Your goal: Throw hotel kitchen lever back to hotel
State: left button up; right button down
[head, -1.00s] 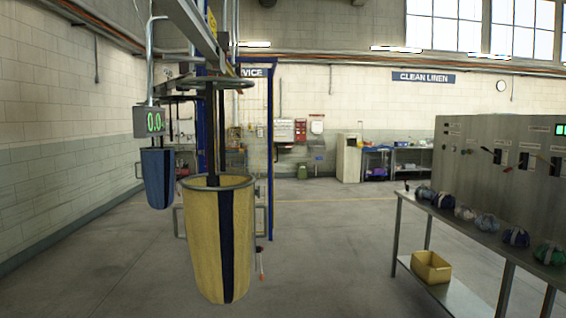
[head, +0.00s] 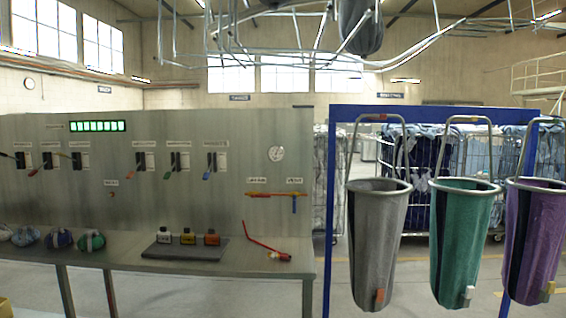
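A grey metal control panel (head: 230,190) stands at the left in the head view, with two groups of three levers. In the right group, a red-handled lever (head: 139,175), a green-handled lever (head: 173,174) and a blue-handled lever (head: 206,174) hang downward. In the left group, the leftmost lever has a dark handle (head: 6,155) sticking out to the left. The other two left levers sit in dark slots (head: 47,160) and (head: 80,160). The small labels above the levers are too small to read, so I cannot tell which one is hotel kitchen. Neither gripper is in view.
A metal bench (head: 130,255) below the panel holds bundles (head: 92,240), a dark tray (head: 186,247) with three bottles, and a red rod (head: 264,240). A blue frame (head: 328,220) stands right. Grey (head: 378,240), green (head: 462,245) and purple (head: 532,250) sling bags hang there.

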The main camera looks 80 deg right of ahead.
aim_at(206, 175)
jog(key=z, duration=2.25)
jog(key=i+l, duration=0.15)
jog(key=i, duration=0.35)
jog(key=i+l, duration=0.2)
jog(key=i, duration=0.25)
jog(key=i+l, duration=0.15)
jog(key=i, duration=0.35)
jog(key=i+l, duration=0.15)
jog(key=i, duration=0.35)
jog(key=i+l, duration=0.15)
jog(key=i, duration=0.3)
